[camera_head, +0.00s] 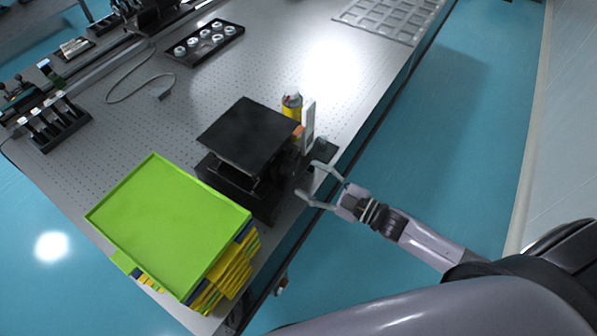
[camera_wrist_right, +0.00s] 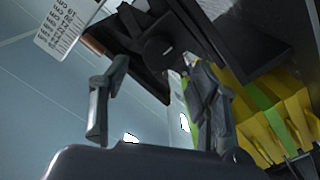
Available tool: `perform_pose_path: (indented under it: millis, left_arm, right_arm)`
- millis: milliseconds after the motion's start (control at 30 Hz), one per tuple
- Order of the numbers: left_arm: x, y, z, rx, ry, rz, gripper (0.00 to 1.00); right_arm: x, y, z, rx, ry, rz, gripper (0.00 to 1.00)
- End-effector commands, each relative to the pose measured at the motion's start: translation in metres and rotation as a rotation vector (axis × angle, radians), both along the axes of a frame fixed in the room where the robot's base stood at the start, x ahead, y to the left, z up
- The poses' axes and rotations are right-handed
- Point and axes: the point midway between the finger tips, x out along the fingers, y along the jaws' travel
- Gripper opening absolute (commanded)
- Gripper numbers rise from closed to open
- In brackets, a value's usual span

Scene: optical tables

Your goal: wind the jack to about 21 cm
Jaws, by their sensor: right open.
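The black jack (camera_head: 245,135) stands on the perforated table near its right edge, its flat top plate raised above the base. In the right wrist view, its dark round knob (camera_wrist_right: 160,53) shows ahead, between the fingertips in the picture. My right gripper (camera_head: 308,180) is open beside the jack's right side, with no visible hold on anything; its two fingers also show in the right wrist view (camera_wrist_right: 157,72). A white upright scale (camera_head: 308,127) stands behind the jack; its centimetre marks show in the right wrist view (camera_wrist_right: 66,28). My left gripper is out of view.
A green tray (camera_head: 165,220) on a yellow and blue stack stands close to the jack's left. A yellow bottle (camera_head: 291,105) stands behind the jack. A black tray with white round parts (camera_head: 210,39) lies farther back. Blue floor is clear right of the table.

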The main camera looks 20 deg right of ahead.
Motion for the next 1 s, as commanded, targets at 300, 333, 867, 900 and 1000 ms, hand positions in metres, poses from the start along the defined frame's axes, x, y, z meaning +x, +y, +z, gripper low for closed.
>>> perform_pose_path:
  millis: [300, 333, 867, 900, 1000]
  left_arm:
    - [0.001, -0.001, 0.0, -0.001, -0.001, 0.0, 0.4]
    - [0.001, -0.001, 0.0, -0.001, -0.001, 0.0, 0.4]
    - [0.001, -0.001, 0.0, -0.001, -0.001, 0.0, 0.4]
    - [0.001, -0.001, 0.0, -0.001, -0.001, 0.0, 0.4]
    - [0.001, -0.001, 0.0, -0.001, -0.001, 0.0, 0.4]
  right_arm:
    - [-0.045, -0.035, -0.001, -0.001, 0.002, 0.0, 0.56]
    - [-0.047, -0.036, -0.001, -0.001, 0.002, 0.0, 0.56]
    - [-0.051, -0.04, 0.0, 0.0, 0.0, -0.001, 0.56]
    - [-0.051, -0.04, 0.0, 0.0, 0.0, -0.001, 0.56]
    - [-0.051, -0.041, -0.001, 0.0, 0.003, -0.003, 0.56]
